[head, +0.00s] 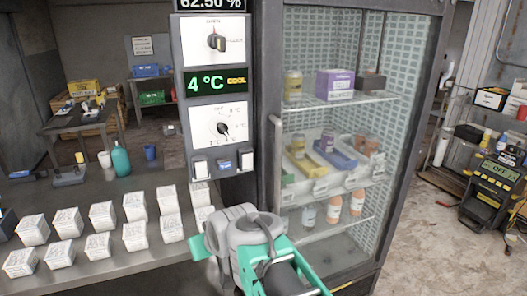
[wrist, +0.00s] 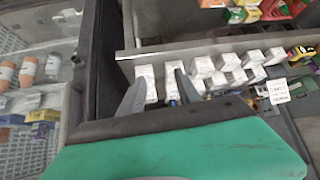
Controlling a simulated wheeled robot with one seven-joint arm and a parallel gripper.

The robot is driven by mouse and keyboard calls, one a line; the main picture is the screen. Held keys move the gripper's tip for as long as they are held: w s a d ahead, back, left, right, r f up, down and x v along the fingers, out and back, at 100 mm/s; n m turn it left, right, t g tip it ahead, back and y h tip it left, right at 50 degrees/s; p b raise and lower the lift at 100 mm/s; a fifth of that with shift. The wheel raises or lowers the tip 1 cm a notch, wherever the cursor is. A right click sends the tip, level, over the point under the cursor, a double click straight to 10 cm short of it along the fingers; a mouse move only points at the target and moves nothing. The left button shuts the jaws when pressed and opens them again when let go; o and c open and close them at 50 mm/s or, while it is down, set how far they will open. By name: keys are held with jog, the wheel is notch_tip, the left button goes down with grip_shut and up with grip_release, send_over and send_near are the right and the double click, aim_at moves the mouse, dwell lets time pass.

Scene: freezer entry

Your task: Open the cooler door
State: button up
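The cooler (head: 264,60) is a tall dark-framed cabinet in the middle of the head view. Its glass door (head: 395,135) appears shut, with shelves of bottles and boxes showing through it. A pale vertical handle bar (head: 275,165) runs along the door's left edge; its lower end comes down close behind my arm. My gripper (wrist: 160,88) shows two grey fingers set apart with nothing held between them in the wrist view. In the head view my grey and green wrist is low in front of the cooler's left edge and the fingertips are hidden. The cooler's glass side (wrist: 35,100) is left in the wrist view.
A metal counter (head: 130,190) with several white boxes (head: 103,215) stands left of the cooler. A control panel (head: 215,85) reading 4 °C is between them. Right of the cooler is open floor (head: 430,235), with a yellow-black machine (head: 492,190) and shelving farther right.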

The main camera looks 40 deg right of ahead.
jog(key=w+d+r+m+t+h+b, duration=0.1)
jog(key=w+d+m+t+h+b, duration=0.15)
jog(key=d, duration=0.55)
jog(key=m+t+h, duration=0.2)
jog(key=t+h, duration=0.3)
send_near(280, 144)
jog(key=x, duration=0.3)
jog(key=p+x, duration=0.3)
jog(key=x, duration=0.4)
jog(key=shift+w+d+f, duration=0.1)
jog(key=shift+w+d, duration=0.05)
jog(key=shift+w, duration=0.3)
jog(key=shift+c, duration=0.6)
grip_shut()
